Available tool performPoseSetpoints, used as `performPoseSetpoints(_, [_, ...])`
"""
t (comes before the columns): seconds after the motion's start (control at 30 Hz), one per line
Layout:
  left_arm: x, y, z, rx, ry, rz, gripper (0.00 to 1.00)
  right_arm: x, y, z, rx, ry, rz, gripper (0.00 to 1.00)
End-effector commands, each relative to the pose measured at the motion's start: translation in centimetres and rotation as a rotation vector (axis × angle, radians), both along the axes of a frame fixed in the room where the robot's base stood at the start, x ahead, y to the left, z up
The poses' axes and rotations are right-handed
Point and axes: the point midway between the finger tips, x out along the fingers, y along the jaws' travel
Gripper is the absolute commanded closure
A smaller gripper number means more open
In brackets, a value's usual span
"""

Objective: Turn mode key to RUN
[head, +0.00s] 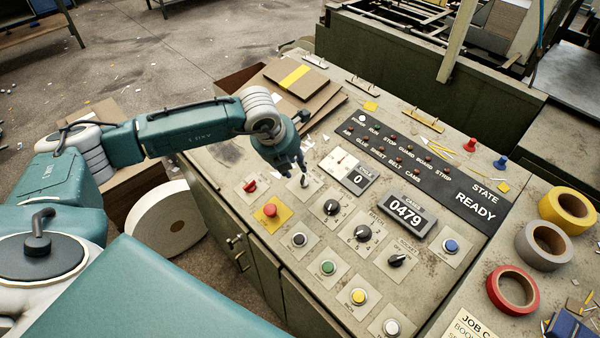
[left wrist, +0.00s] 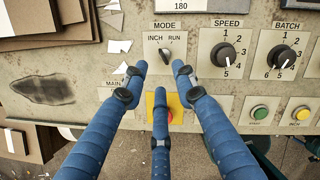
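The mode key (left wrist: 167,55) is a small dark knob on a pale plate, with INCH at its upper left and RUN at its upper right. Its light mark seems to lean toward INCH in the left wrist view. My left gripper (left wrist: 160,74) has blue fingers spread apart, with nothing between them. The fingertips show just below the key in that view, apart from it as far as I can tell. In the head view the left gripper (head: 291,166) hangs close over the key (head: 304,181). My right gripper is not in view.
A red button on a yellow plate (head: 270,210) sits near the gripper. The speed knob (head: 331,207) and batch knob (head: 362,232) lie to the right. The state display (head: 476,206) reads READY. Cardboard sheets (head: 290,85) lie behind; tape rolls (head: 512,288) stand at right.

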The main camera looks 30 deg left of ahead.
Motion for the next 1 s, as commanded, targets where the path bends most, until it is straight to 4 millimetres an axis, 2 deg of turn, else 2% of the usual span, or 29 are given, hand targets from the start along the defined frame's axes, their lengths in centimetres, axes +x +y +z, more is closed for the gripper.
performPoseSetpoints(0.03, [0.4,-0.1,-0.7,-0.001,0.004,0.0,0.72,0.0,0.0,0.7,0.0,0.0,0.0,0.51])
performPoseSetpoints(0.2, [1.7,-0.3,-3.7,-0.003,0.003,0.0,0.72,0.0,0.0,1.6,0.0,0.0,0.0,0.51])
performPoseSetpoints(0.4, [2.7,-0.4,-6.1,-0.002,0.001,-0.001,0.72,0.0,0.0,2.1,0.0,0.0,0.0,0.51])
performPoseSetpoints(0.8, [3.0,-0.4,-6.9,-0.003,-0.001,-0.001,0.72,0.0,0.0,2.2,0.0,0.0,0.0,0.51])
performPoseSetpoints(0.93, [3.0,-0.4,-6.9,-0.003,-0.001,-0.001,0.98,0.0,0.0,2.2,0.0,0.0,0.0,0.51])
performPoseSetpoints(1.0, [3.0,-0.4,-6.9,-0.003,-0.001,-0.001,1.0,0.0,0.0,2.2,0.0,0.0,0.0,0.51])
